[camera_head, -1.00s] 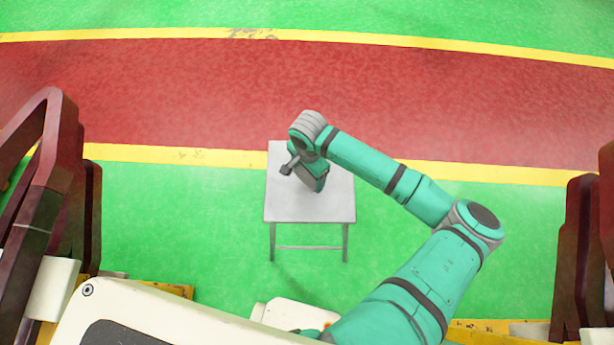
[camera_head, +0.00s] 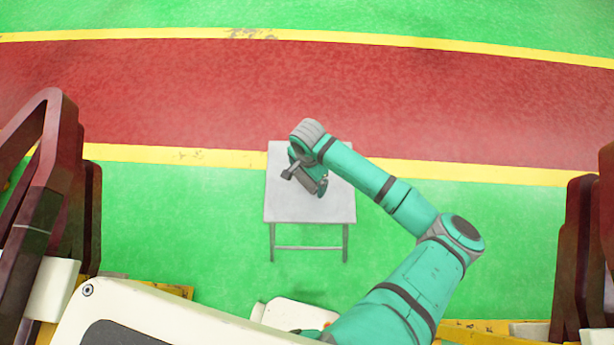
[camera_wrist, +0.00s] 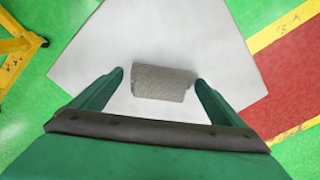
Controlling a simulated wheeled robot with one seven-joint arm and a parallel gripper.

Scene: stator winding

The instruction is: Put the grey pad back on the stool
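The stool (camera_head: 288,207) has a square pale grey top and metal legs, and it stands upright on the green floor. Its top also fills the upper middle of the wrist view (camera_wrist: 200,30). The grey pad (camera_wrist: 163,83) is a small, textured, roughly rectangular block seen against the stool top, between my fingers. My gripper (camera_wrist: 160,78) is open, with a gap at the pad's left end and the right finger close to its right end. Whether the pad rests on the top is unclear. In the head view my gripper (camera_head: 320,187) is over the stool, and the pad cannot be made out.
Dark red frames (camera_head: 50,190) stand at the left and right (camera_head: 580,250) of the head view. A yellow stand (camera_wrist: 18,45) shows at the wrist view's left. A red lane (camera_head: 450,110) with yellow borders runs behind the stool.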

